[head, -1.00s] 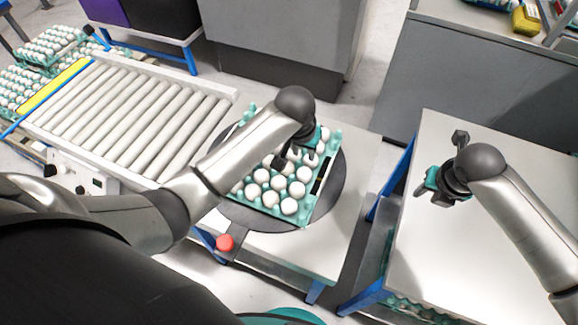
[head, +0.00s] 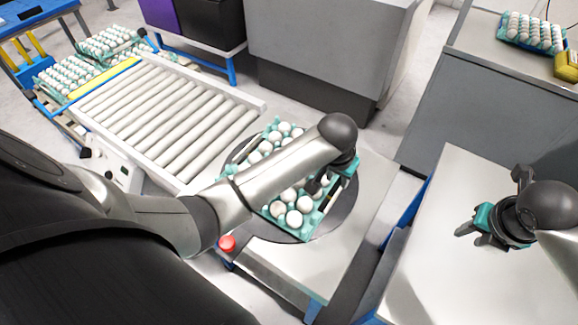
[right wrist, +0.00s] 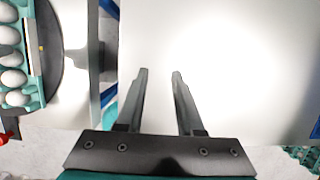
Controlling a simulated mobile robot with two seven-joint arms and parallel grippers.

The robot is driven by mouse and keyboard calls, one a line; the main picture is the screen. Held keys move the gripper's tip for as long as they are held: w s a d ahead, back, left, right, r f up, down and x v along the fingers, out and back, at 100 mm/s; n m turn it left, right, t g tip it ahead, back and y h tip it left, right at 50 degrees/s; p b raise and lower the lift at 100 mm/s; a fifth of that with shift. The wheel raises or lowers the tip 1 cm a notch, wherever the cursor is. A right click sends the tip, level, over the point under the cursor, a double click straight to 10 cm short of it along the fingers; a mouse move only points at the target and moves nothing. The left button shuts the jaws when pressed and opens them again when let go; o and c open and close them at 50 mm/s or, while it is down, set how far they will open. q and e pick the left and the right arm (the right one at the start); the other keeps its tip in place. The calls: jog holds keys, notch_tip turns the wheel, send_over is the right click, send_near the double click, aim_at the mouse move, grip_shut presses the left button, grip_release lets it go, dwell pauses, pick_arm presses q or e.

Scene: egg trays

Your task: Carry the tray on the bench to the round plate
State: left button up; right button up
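A teal tray (head: 308,231) of white eggs lies on the dark round plate (head: 345,212). My left arm crosses over it and hides its middle. My left gripper (head: 322,186) is at the tray's right part, low over the eggs; its fingers are mostly hidden, so I cannot tell whether it is open or holds anything. Another teal egg tray (head: 508,37) sits on the grey bench (head: 480,42) at the back right. My right gripper (head: 470,233) is open and empty above the bare white table (head: 440,270); the right wrist view shows its two fingers apart (right wrist: 160,75).
A roller conveyor (head: 170,110) runs up to the round plate from the left. More egg trays (head: 65,75) stand at its far left end. A red button (head: 227,243) is at the near left of the plate's table. A yellow object (head: 567,66) lies beside the bench tray.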

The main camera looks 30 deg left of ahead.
jog(key=shift+v, duration=2.95)
jog(key=shift+a, duration=0.15)
